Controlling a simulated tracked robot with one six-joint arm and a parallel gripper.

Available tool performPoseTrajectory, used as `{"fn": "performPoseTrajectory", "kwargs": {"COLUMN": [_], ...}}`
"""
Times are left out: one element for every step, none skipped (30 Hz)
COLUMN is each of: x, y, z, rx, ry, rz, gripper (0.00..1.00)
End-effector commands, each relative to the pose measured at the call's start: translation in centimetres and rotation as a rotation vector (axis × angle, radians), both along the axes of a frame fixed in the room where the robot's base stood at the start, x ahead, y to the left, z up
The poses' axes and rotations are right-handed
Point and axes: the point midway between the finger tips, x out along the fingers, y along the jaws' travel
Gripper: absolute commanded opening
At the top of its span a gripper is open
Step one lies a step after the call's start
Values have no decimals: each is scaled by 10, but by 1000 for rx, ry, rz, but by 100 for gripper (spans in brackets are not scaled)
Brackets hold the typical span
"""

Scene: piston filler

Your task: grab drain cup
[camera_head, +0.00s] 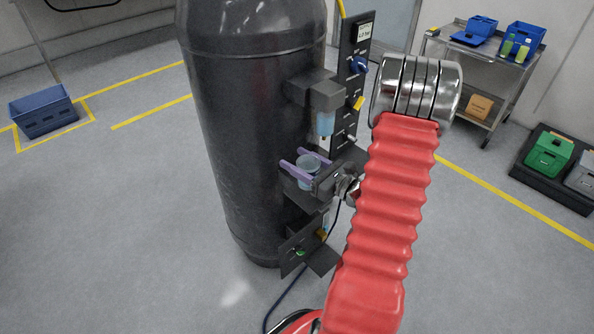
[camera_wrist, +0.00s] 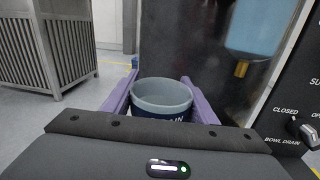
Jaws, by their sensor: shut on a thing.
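The drain cup (camera_wrist: 162,97) is a small grey-blue cup with a dark band lettered "...AIN", upright and open at the top. It also shows in the head view (camera_head: 308,168), beside the black tank. My gripper (camera_wrist: 160,92) has its two purple fingers on either side of the cup, shut on it. In the head view my gripper (camera_head: 306,164) reaches in from the right at the cup's height. The cup's underside is hidden. A filter bowl (camera_head: 325,123) with a bluish clear body hangs above the cup.
The large black tank (camera_head: 245,130) stands directly behind. A dark panel (camera_head: 346,110) with knobs rises close by; its bowl drain knob (camera_wrist: 304,132) is right of the gripper. A cart (camera_head: 484,75) with blue bins and a blue crate (camera_head: 42,112) stand farther off.

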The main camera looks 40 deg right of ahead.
Motion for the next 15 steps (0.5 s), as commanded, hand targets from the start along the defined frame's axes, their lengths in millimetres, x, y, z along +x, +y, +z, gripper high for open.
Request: {"fn": "performPoseTrajectory", "kwargs": {"x": [0,0,0,0,0,0,0,0,0,0,0,0,0,0,0], "y": [0,0,0,0,0,0,0,0,0,0,0,0,0,0,0], "z": [9,12,17,20,24,28,30,32,35,37,38,39,40,40,41], "rx": [-4,-3,-4,-4,-4,-3,-3,-3,-2,-2,-2,-1,0,0,0], "ry": [-2,-1,-2,-1,-1,-1,-1,-1,-1,-1,-1,0,0,0,0], "rz": [0,0,0,0,0,0,1,1,1,1,1,1,1,1,1], "gripper": [30,30,30,30,30,30,30,30,30,30,30,30,30,30,30]}}
